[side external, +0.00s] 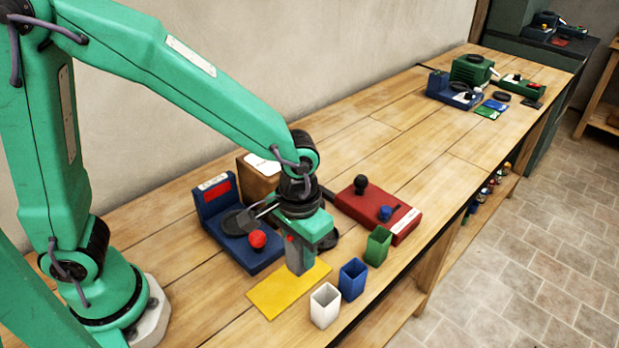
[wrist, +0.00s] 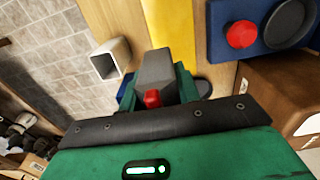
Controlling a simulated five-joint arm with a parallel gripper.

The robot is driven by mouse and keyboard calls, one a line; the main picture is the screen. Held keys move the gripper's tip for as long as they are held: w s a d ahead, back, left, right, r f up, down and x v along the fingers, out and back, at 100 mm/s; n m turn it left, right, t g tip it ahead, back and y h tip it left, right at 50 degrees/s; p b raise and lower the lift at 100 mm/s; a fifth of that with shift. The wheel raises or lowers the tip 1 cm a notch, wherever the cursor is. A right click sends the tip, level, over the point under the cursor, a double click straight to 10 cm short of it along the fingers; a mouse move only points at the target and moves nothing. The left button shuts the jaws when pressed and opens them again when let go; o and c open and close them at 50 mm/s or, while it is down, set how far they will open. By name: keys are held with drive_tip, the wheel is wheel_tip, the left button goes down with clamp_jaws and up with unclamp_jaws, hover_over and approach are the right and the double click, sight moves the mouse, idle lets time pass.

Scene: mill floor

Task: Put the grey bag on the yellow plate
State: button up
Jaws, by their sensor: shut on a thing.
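The grey bag (side external: 299,258) is a small upright block held between the fingers of my gripper (side external: 304,241). It hangs over the right part of the flat yellow plate (side external: 272,296) in the side view; I cannot tell whether its bottom touches. In the wrist view my gripper (wrist: 155,92) is shut on the grey bag (wrist: 155,68), which has a red piece near its top. The yellow plate (wrist: 169,30) shows just beyond the bag there, partly hidden by it.
White (side external: 325,305), blue (side external: 353,279) and green (side external: 377,246) open cups stand along the bench's front edge, close to the plate. A blue scale (side external: 245,250) and a brown box (side external: 258,178) stand behind. A red device (side external: 372,210) lies to the right.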

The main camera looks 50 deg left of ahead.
drive_tip(key=w+a+f, duration=0.1)
drive_tip(key=w, duration=0.1)
drive_tip(key=w+a+f, duration=0.1)
drive_tip(key=shift+w+a+f, duration=0.3)
drive_tip(key=shift+w+f, duration=0.05)
drive_tip(key=shift+f, duration=2)
drive_tip(key=shift+f, duration=0.15)
drive_tip(key=o, duration=1)
drive_tip(key=shift+r, duration=0.2)
wheel_tip(320, 180, up, 12)
